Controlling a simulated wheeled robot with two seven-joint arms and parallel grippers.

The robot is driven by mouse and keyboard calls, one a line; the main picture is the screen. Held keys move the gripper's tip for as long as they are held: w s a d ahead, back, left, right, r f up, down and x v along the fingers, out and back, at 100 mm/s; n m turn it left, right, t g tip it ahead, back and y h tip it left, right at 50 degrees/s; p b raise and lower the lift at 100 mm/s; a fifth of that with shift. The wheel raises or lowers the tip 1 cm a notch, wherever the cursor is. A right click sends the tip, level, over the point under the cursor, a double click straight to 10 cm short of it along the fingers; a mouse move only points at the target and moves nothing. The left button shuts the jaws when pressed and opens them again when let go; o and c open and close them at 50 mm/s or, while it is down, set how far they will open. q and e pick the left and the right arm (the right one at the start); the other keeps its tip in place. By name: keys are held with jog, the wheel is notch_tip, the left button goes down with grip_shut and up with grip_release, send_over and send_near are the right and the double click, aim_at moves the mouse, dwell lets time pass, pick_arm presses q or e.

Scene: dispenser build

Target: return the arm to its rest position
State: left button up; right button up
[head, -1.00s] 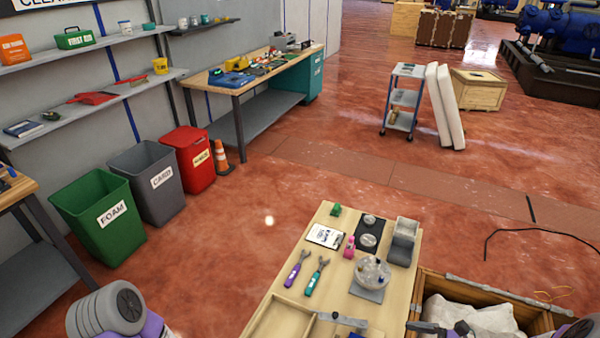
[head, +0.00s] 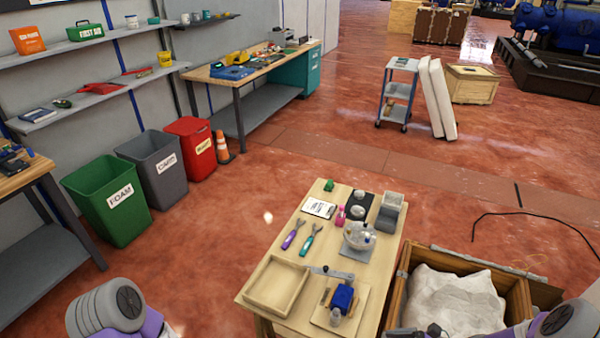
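My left arm shows only as a grey rounded link with purple parts (head: 110,308) at the bottom left. Its gripper is out of view. My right arm shows as a grey link with purple parts (head: 568,322) at the bottom right. A small dark end piece (head: 434,331) shows at the bottom edge beside the crate, probably part of my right gripper. Its fingers are cut off by the picture edge, so I cannot tell their opening. No held object is visible.
The wooden worktable (head: 262,262) carries a tray (head: 254,302), a blue device (head: 342,298), tools and a clear bowl (head: 359,238). An open wooden crate (head: 398,290) with white filling (head: 455,300) stands right of it. Floor left of the table is clear.

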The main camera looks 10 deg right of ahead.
pick_arm(q)
notch_tip(320, 180, down, 9)
jog(key=b, duration=0.8)
jog(key=shift+w, duration=0.3)
pick_arm(e)
jog(key=s+a+f+n+g+h, duration=0.1)
jog(key=a+f+n+g+h, duration=0.1)
jog(key=a+f+n, duration=0.7)
jog(key=s+a+f+n+g+h, duration=0.2)
jog(key=a+f+n+h, duration=0.3)
jog(key=a+f+n, duration=0.4)
jog(key=shift+s+a+f+n, duration=0.3)
jog(key=shift+f+n, duration=0.5)
jog(key=shift+f, duration=1.75)
